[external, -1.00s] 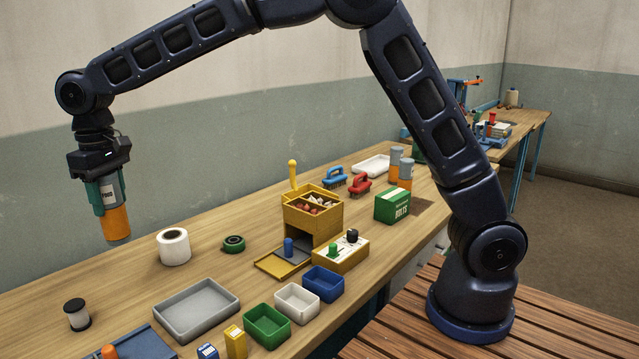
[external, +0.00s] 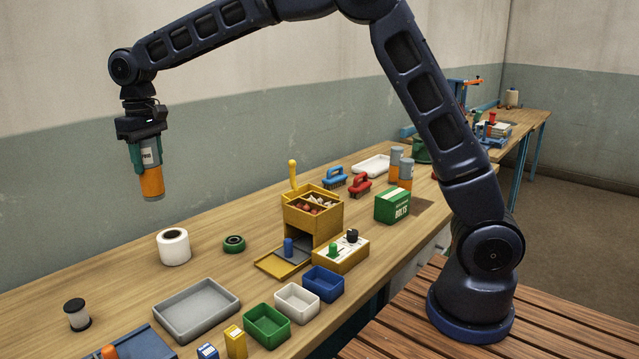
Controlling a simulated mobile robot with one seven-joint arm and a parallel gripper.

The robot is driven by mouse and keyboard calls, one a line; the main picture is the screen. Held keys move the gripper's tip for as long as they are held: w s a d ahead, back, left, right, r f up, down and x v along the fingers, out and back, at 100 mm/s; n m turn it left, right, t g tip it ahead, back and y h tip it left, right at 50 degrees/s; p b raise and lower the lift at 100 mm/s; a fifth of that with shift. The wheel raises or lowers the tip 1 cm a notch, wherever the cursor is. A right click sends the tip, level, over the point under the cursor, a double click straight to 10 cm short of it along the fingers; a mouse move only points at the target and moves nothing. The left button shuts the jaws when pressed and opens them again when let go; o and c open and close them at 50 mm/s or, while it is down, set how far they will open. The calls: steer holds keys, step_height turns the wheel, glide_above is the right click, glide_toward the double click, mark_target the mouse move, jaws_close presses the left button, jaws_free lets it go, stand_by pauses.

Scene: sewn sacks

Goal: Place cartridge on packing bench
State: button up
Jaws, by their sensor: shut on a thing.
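My gripper (external: 146,138) is shut on a cartridge (external: 151,181), which hangs upright below it. The cartridge has an orange lower part and a grey band with a white label above it; the teal gripper fingers partly cover it. It is in the air over the far left part of the wooden bench (external: 110,275), apart from everything on it. Two similar grey and orange cartridges, one in front (external: 405,174) and one behind (external: 395,162), stand at the right on the bench. A second wooden bench (external: 530,118) stands in the far right background.
A white roll (external: 173,247), a green tape ring (external: 234,244), a grey tray (external: 197,310) and small bins, green (external: 267,326), white (external: 297,302) and blue (external: 323,284), stand below. A yellow box (external: 312,212) stands mid-bench near a green bolts box (external: 392,206) and brushes (external: 359,186).

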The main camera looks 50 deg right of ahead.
steer(key=w+d+m, duration=0.2)
steer(key=d, duration=1.3)
steer(key=w+d+m, duration=0.1)
steer(key=w+d, duration=0.1)
steer(key=d, duration=1.3)
steer(key=w+d+m, duration=0.2)
steer(key=w+d, duration=0.1)
steer(key=d, duration=1.3)
steer(key=s+d+m, duration=0.2)
steer(key=s+d, duration=0.3)
steer(key=d, duration=0.8)
steer(key=s+d+m, duration=0.1)
steer(key=s+d, duration=0.4)
steer(key=d, duration=0.7)
steer(key=s+d+m, duration=0.3)
steer(key=s+d, duration=1.1)
steer(key=s, duration=0.3)
steer(key=s+d+m, duration=0.2)
steer(key=s+d, duration=1.1)
steer(key=s, duration=0.4)
step_height(320, 180, down, 20)
steer(key=shift+w, duration=0.1)
steer(key=o, duration=1.2)
